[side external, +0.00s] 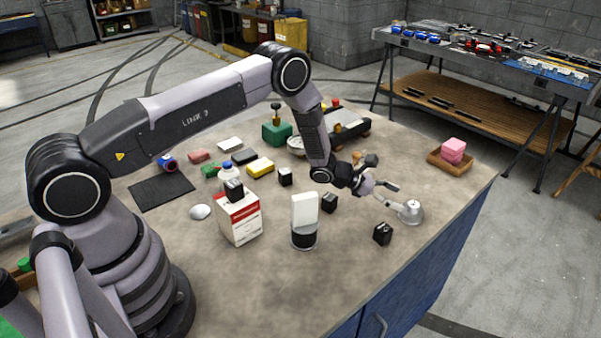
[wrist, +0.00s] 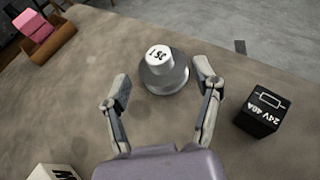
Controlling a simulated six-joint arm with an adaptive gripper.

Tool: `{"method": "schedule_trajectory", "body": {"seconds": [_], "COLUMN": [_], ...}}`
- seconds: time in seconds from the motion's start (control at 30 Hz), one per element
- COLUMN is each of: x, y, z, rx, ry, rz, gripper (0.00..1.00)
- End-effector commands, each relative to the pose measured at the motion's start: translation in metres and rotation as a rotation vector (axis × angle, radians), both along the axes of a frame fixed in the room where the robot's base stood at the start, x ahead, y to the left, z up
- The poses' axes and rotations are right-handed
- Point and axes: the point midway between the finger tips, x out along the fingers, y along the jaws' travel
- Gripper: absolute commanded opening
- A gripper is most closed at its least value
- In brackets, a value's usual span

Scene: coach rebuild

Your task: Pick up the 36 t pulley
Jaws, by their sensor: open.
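The pulley is a round silver piece (side external: 411,213) standing on the workbench near its right edge. In the wrist view its wide metal base (wrist: 166,80) carries a narrower white top with an upside-down marking that looks like a number and "t"; I cannot read it surely. My gripper (side external: 396,195) is open and tilted down toward the pulley. In the wrist view my gripper (wrist: 163,80) has one finger on each side of the pulley, with gaps visible and nothing held. The pulley seems at the fingertips' far end; the exact depth is unclear.
A black cube marked 24V 40A (wrist: 262,113) sits right of my right finger, also in the side view (side external: 382,233). A wooden tray (side external: 437,161) holds pink blocks (side external: 453,150). A white-and-black block (side external: 304,220) and a carton (side external: 240,220) stand left of my gripper.

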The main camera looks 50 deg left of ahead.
Motion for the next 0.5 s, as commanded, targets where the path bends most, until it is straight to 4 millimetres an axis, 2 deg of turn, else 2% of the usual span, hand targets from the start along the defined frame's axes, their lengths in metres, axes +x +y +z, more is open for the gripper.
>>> {"method": "schedule_trajectory", "body": {"seconds": [0.2,0.5], "x": [0.01,0.035], "y": [-0.01,-0.034], "z": [-0.008,-0.027], "rx": [0.0,0.001], "ry": [0.0,-0.001], "rz": [-0.001,-0.002], "gripper": [0.64,0.64]}}
